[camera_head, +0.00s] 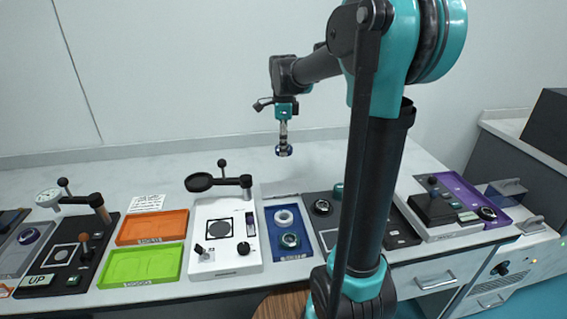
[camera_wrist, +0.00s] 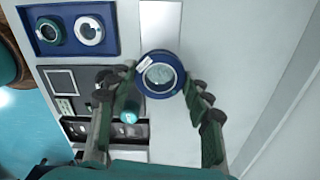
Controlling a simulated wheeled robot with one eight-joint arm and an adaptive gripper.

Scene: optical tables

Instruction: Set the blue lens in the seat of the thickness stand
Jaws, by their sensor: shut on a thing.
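My gripper (camera_head: 283,146) is shut on the blue lens (camera_head: 284,151), held in the air above the back of the bench. In the wrist view the blue lens (camera_wrist: 160,74) is a clear disc in a blue ring with a small pale label. It sits between the fingertips of my gripper (camera_wrist: 162,80). A stand with a round dial (camera_head: 48,197) and a black base stands at the far left, well away from my gripper; it looks like the thickness stand. Its seat is too small to make out surely.
A blue tray (camera_head: 268,234) holds a white-ringed and a teal-ringed lens. Left of it are a white magnifier station (camera_head: 211,264), an orange tray (camera_head: 152,241) and a green tray (camera_head: 141,279). Dark and purple stations stand right. The bench's back strip is mostly clear.

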